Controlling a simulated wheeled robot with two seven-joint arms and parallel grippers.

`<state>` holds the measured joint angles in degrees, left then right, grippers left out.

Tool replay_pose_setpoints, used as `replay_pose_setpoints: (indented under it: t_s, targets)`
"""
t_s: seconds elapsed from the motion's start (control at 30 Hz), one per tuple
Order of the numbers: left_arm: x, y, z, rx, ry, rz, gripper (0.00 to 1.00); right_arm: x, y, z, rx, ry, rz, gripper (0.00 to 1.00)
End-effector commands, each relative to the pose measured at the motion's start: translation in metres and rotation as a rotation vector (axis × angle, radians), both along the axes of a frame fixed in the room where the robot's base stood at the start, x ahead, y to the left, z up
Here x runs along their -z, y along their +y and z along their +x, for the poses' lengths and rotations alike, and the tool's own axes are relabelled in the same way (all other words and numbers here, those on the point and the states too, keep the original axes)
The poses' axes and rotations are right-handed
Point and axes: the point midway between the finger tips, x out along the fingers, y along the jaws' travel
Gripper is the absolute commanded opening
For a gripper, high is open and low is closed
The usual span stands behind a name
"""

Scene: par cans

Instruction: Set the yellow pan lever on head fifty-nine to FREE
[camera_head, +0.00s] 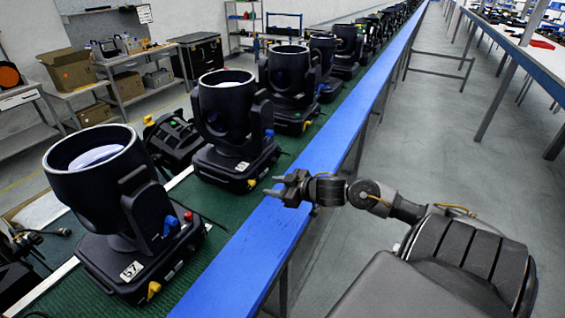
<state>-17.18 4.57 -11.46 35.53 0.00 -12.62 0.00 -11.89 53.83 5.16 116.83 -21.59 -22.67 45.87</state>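A row of black moving heads stands on the green bench mat. The nearest head (115,215) has a label that reads 57, with a yellow lever (153,289) low on its base. The second head (232,130) has a small white label I cannot read clearly. A small yellow lever (251,184) sits low on its base front corner, and a blue lever (268,133) is higher on its yoke. My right gripper (272,186) points left over the blue bench edge, just right of that yellow lever and apart from it. Its two fingers look spread and empty. My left gripper is out of view.
A third head (290,88) and several more recede along the bench. A dark unit (174,141) lies behind the first two heads. The blue edge strip (255,245) is clear. Cardboard boxes (70,70) sit on side tables at left.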

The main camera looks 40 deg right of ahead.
Motion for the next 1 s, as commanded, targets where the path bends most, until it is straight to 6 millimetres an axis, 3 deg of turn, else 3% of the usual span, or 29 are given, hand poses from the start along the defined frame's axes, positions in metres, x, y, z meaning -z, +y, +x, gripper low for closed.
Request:
replay_pose_setpoints:
  t_s: [0.1,0.3,1.0]
  targets:
    - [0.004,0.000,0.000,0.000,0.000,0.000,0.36,-0.004,-0.003,-0.016,-0.001,0.003,-0.001,0.37]
    - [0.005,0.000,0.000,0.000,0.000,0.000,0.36,-0.012,-0.006,-0.029,-0.001,0.000,0.000,0.37]
    - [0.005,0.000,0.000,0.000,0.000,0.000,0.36,-0.013,-0.006,-0.031,0.000,0.000,-0.001,0.37]
